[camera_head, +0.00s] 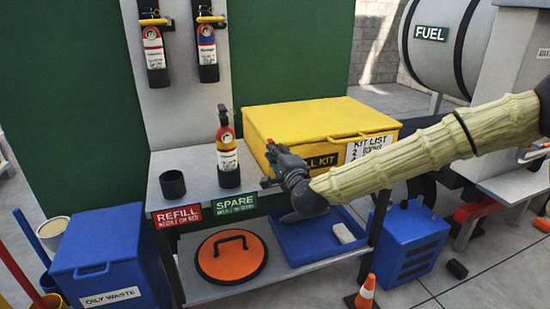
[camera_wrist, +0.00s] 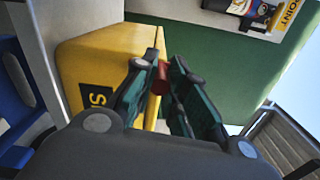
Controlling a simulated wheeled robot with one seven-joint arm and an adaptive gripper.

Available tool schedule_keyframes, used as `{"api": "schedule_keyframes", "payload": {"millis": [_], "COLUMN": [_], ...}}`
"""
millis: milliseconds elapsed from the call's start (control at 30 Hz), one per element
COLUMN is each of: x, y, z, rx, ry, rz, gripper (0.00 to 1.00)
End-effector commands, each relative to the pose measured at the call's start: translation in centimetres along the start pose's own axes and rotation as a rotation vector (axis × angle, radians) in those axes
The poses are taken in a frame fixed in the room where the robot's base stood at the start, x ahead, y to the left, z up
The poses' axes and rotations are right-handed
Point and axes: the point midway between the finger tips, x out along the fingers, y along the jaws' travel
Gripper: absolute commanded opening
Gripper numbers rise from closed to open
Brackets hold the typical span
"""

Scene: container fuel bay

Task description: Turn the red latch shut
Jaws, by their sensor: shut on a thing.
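The yellow spill kit box (camera_head: 315,118) stands on the bench with its lid down; its yellow side also shows in the wrist view (camera_wrist: 90,55). The red latch (camera_wrist: 160,80) is between my fingertips in the wrist view, against the box's front. My gripper (camera_head: 271,166) reaches to the front left of the box in the head view; its fingers (camera_wrist: 160,72) are shut on the latch. My gripper hides most of the latch in the head view, and the latch's exact angle cannot be told.
A fire extinguisher (camera_head: 227,155) and a black cup (camera_head: 172,184) stand on the bench left of the box. Below are an orange lid (camera_head: 231,270) and a blue tray (camera_head: 290,250). A blue oily waste bin (camera_head: 105,265) stands at left, an orange cone (camera_head: 366,292) in front.

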Motion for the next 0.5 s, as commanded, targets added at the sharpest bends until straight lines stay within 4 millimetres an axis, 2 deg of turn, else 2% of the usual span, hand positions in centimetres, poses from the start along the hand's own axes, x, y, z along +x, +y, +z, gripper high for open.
{"api": "schedule_keyframes", "payload": {"millis": [500], "x": [-0.01], "y": [0.12], "z": [-0.33], "rx": [0.082], "ry": [0.002], "rz": [0.003], "gripper": [0.00]}}
